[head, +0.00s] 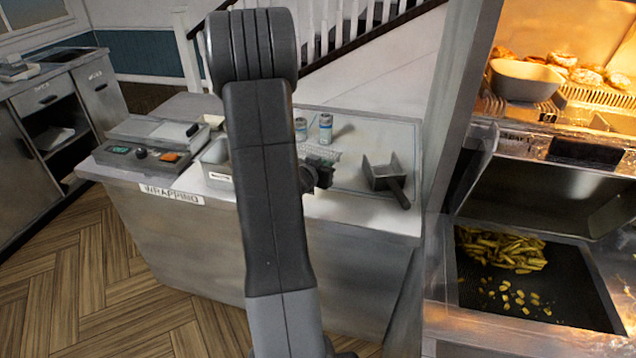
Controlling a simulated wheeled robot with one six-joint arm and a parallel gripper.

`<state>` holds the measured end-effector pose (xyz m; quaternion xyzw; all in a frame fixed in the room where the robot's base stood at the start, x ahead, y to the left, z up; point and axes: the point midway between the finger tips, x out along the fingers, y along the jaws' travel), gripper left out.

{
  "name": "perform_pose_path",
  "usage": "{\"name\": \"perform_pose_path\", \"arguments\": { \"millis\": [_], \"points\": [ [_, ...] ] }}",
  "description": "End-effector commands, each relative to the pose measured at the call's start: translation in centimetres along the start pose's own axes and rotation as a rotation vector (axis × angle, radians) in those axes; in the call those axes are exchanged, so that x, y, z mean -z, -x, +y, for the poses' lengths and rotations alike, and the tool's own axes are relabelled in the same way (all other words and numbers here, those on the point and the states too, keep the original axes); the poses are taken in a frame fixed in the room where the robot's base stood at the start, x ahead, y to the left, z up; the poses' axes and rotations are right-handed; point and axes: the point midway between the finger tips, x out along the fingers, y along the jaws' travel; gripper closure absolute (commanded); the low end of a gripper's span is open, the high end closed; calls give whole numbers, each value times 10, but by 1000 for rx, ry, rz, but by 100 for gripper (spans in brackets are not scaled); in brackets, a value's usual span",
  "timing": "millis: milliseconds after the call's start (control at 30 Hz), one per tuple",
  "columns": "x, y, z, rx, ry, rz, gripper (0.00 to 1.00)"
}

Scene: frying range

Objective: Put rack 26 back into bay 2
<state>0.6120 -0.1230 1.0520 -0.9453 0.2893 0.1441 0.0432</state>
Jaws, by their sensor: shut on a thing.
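My gripper (320,172) is over the wrapping counter, partly hidden behind my own arm. It is shut on a pale wire rack (322,153), of which only a small part shows beyond the jaws. I take this to be rack 26, but no number on it can be read. I cannot tell whether the rack touches the counter. No bay marked 2 can be made out in this view.
The counter (350,215), labelled WRAPPING, holds a control box (145,155), two small jars (325,127) and a metal scoop (384,173). At right are a chip tray (560,285) and a lit warmer with a bowl (525,80). The wooden floor (90,290) at left is clear.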

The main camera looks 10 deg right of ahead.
Motion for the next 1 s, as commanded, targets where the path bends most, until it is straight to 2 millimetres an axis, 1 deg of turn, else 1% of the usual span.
{"name": "perform_pose_path", "arguments": {
  "millis": [33,100,267,400,500,633,867,900,1000],
  "points": [
    [-6,-2,0,1,2,0,100],
    [-12,-4,0,0,0,1,100],
    [-20,-6,-1,1,-1,1,100],
    [-37,-11,-1,2,3,-1,100],
    [-45,-14,-1,1,1,1,100],
    [-50,-16,-1,2,-1,3,100],
    [-51,-16,-1,2,-2,3,100],
    [-52,-16,0,2,0,1,87],
    [-52,-16,0,2,-1,1,69]
  ]
}}
